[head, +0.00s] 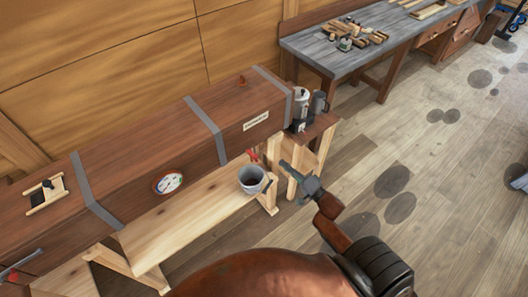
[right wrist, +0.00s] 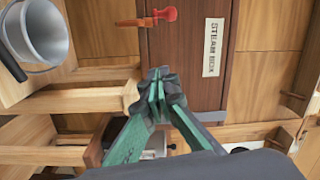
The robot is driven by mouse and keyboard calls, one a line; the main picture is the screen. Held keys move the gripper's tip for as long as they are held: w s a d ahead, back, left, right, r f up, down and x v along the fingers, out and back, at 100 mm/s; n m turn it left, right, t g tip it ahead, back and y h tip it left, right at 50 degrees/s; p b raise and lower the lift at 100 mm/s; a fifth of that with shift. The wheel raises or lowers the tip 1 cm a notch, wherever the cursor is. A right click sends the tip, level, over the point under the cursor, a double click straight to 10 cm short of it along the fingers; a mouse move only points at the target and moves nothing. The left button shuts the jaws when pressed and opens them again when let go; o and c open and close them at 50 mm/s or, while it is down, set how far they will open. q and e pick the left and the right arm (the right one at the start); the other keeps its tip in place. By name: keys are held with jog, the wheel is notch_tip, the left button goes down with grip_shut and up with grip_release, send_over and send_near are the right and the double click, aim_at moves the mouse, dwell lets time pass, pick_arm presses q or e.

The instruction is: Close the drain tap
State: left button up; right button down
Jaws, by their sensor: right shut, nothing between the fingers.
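The drain tap's small red handle (head: 252,156) shows at the lower front edge of the long brown steam box (head: 150,160), just above a grey bucket (head: 252,180). In the right wrist view the red handle (right wrist: 164,14) is near the top edge, with an orange-brown spout (right wrist: 130,22) to its left. The handle lies roughly sideways in that view, close to the line of the spout. My right gripper (head: 284,165) is shut and empty, to the right of the tap in the head view. Its fingertips (right wrist: 158,76) are apart from the handle. My left gripper is not in view.
A small stand (head: 318,127) with a kettle-like vessel (head: 301,104) and grey jug (head: 319,103) is at the box's right end. A workbench (head: 350,55) stands behind. The floor at right is open.

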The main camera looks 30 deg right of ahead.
jog(key=w+a+r+p, duration=0.1)
jog(key=w+a+r, duration=0.1)
jog(key=w+a, duration=0.4)
jog(key=shift+w, duration=1)
jog(key=shift+a+r, duration=0.1)
jog(key=shift+r, duration=0.05)
